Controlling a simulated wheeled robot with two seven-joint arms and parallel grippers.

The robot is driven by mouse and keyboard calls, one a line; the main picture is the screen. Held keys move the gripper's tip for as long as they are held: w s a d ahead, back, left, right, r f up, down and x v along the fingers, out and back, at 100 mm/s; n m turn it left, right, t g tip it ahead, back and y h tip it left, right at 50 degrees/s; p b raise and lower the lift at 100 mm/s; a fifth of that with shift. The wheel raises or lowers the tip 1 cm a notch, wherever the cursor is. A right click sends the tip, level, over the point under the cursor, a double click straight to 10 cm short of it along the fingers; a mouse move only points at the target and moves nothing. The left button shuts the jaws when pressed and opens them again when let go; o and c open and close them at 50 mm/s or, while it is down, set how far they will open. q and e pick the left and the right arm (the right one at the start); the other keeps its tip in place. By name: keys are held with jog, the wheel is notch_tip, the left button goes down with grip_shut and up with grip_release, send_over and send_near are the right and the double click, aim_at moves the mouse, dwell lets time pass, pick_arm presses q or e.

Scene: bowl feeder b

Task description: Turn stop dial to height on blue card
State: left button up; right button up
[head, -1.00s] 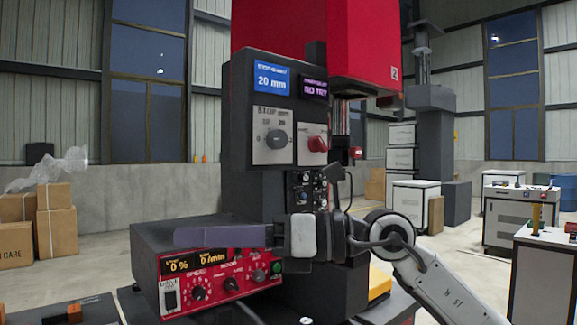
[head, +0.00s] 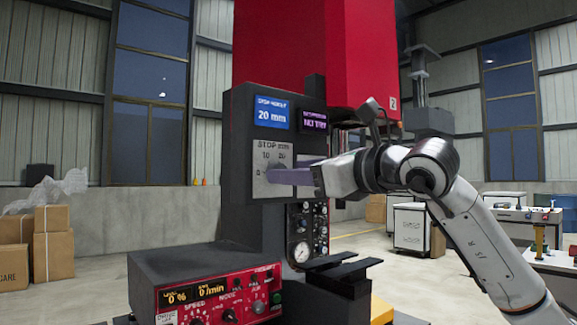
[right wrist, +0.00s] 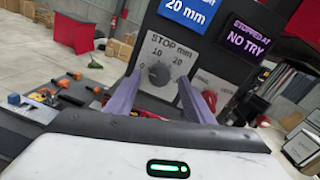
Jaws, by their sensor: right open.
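The blue card (head: 271,113) reads stop height 20 mm; it also shows at the top of the right wrist view (right wrist: 188,9). Below it is the pale plate of the stop dial, marked STOP mm (head: 262,158). The round dark grey dial knob (right wrist: 158,74) shows in the right wrist view, with 10 and 20 printed above it. Which mark it points at is too small to tell. My right gripper (head: 285,172) is open, its purple fingers reaching to the dial and covering the knob in the head view. I cannot tell whether they touch it. My left gripper is not in view.
A purple card (head: 313,119) reading NO TRY sits right of the blue card. The plate beside the dial is mostly hidden by my gripper. A gauge panel (head: 306,232) is below, and a red control box (head: 218,300) stands at the lower left.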

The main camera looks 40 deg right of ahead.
jog(key=shift+w+a, duration=0.1)
jog(key=shift+w, duration=0.9)
jog(key=shift+c, duration=0.3)
jog(key=c, duration=1)
